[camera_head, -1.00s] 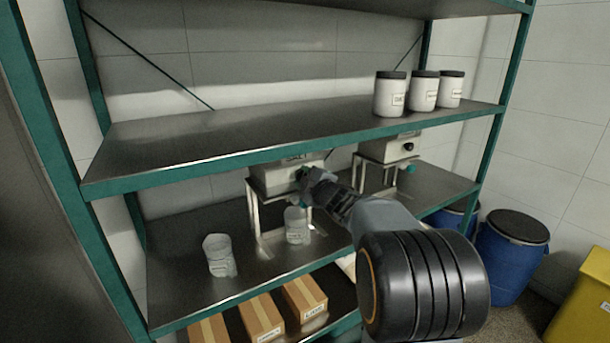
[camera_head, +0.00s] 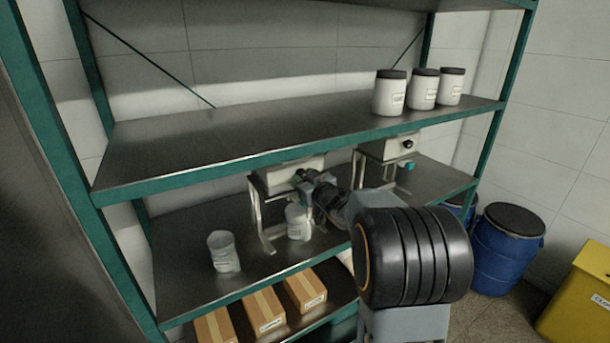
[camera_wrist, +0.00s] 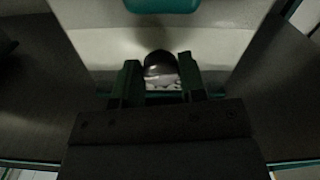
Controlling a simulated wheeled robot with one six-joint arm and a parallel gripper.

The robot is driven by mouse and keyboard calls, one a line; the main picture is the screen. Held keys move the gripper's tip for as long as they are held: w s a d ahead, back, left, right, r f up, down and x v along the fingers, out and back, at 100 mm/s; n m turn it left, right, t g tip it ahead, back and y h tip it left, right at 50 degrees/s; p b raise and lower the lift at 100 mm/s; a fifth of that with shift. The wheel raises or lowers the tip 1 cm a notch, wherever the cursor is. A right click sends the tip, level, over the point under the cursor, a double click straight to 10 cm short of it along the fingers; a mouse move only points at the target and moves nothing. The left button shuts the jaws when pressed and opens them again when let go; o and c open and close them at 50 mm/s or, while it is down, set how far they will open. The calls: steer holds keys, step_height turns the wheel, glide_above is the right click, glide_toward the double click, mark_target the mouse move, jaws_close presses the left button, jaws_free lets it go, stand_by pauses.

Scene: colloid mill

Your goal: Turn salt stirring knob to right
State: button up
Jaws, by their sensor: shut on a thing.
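The salt dispenser (camera_head: 275,180), a pale box on a metal stand, is on the middle shelf. Its upper front is hidden behind the shelf edge above. My gripper (camera_head: 304,180) is at the right part of its front. In the wrist view, a dark rounded knob (camera_wrist: 160,67) sits between the two fingers of my gripper (camera_wrist: 160,80), which is shut on it. The knob's pointer and exact angle cannot be made out. A clear beaker (camera_head: 298,222) stands under the dispenser, just below my gripper.
A second dispenser (camera_head: 385,147) with a black knob (camera_head: 408,143) stands to the right. Another beaker (camera_head: 223,252) stands at left. White jars (camera_head: 390,95) are on the shelf above, boxes (camera_head: 265,310) below. The upper shelf edge (camera_head: 300,152) runs close above my gripper. A blue barrel (camera_head: 508,250) stands right.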

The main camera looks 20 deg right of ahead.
steer(key=shift+m+p, duration=0.4)
steer(key=shift+m, duration=0.6)
steer(key=shift+f, duration=0.1)
steer(key=o, duration=0.9)
steer(key=shift+a, duration=0.1)
steer(key=s+d+b, duration=0.1)
steer(key=s+b, duration=0.1)
steer(key=s, duration=1.1)
steer(key=shift+s+d, duration=0.25)
steer(key=shift+s, duration=0.15)
